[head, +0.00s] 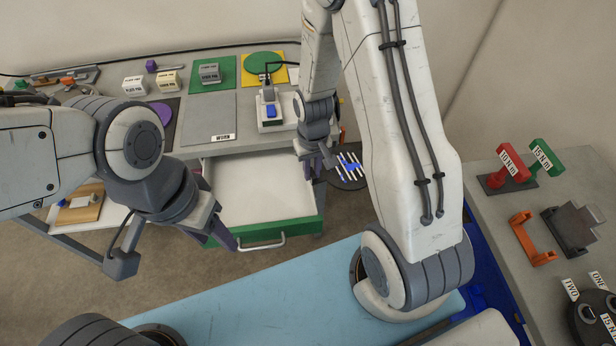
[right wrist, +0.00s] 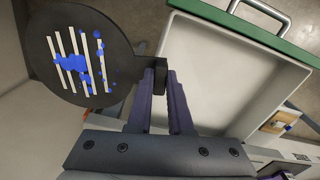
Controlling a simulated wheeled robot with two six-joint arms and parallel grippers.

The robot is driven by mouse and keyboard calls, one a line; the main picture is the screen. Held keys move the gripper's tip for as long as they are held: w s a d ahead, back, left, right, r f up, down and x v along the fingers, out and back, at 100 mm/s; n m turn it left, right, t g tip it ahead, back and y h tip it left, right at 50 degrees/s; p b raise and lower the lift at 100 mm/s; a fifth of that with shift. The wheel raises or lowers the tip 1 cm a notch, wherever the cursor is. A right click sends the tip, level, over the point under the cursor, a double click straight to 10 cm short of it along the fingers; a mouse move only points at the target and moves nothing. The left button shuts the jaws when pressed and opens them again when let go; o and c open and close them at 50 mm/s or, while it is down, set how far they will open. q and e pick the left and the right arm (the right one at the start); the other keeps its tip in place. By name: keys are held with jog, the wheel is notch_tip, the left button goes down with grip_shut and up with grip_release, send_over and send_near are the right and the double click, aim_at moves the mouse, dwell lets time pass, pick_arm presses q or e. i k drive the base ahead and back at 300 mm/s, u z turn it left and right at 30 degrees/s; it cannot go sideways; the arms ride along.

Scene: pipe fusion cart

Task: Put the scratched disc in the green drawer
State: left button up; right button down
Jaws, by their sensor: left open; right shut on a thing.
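The disc (head: 349,175) is dark and round, with white strips and blue blotches on its face; it also shows in the right wrist view (right wrist: 80,62). My right gripper (head: 328,158) is shut on the disc's short tab, seen between the fingers (right wrist: 162,85) in the right wrist view. The disc is beside the green drawer's right side, not over its inside. The green drawer (head: 268,233) is pulled open, with a pale, empty-looking interior (right wrist: 205,75). My left gripper (head: 222,232) is open near the left end of the drawer front, partly covering it; contact cannot be told.
The grey workbench (head: 225,150) above the drawer holds coloured pads, small labelled blocks and a device with a blue part (head: 270,108). A right-hand table carries red and green labelled tools (head: 510,165) and an orange bracket (head: 533,238). A light blue surface (head: 270,295) lies in front.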

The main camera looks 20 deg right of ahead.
aim_at(259, 186)
jog(key=z, duration=0.6)
jog(key=k, duration=1.15)
jog(key=u, duration=0.75)
jog(key=i, duration=1)
jog(key=z, duration=0.05)
